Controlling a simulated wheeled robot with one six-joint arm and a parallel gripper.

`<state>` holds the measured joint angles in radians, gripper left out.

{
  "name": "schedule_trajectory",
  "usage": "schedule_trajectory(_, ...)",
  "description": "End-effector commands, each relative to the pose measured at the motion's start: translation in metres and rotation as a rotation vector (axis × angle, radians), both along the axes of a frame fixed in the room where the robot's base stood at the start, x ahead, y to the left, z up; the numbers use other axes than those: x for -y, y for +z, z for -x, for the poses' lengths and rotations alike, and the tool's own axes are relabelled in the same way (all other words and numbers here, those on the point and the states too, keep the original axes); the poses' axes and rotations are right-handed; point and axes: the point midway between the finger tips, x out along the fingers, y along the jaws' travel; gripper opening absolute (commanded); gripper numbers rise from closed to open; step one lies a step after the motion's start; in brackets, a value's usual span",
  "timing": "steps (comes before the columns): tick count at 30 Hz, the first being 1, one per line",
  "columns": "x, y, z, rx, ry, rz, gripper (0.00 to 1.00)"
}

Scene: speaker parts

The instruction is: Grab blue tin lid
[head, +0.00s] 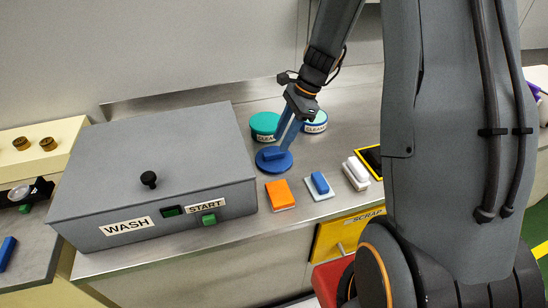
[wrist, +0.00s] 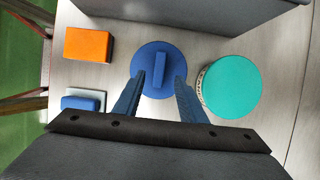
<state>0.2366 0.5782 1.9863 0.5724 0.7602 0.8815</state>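The blue tin lid (head: 268,165) is a round disc with a raised bar handle, lying flat on the steel counter in front of the tins. In the wrist view the blue lid (wrist: 158,50) is near the centre, its bar pointing up the picture. My gripper (wrist: 159,77) is open, with one blue finger on each side of the bar and a gap to both. In the head view my gripper (head: 283,148) reaches down over the lid. I cannot tell whether the fingertips touch the disc.
A teal-lidded tin (head: 265,122) and a blue-rimmed tin (head: 315,122) stand behind the lid. A grey wash box (head: 150,165) is at left.

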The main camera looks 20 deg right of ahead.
Motion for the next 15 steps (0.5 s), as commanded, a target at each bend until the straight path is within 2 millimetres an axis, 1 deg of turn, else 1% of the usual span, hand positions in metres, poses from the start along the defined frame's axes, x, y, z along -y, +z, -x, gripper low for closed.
schedule_trajectory(5,-0.015,-0.020,0.003,-0.004,0.003,0.000,0.38)
schedule_trajectory(9,-0.020,-0.035,0.002,-0.001,0.002,0.000,0.38)
schedule_trajectory(15,-0.021,-0.040,0.002,0.001,0.003,0.002,0.38)
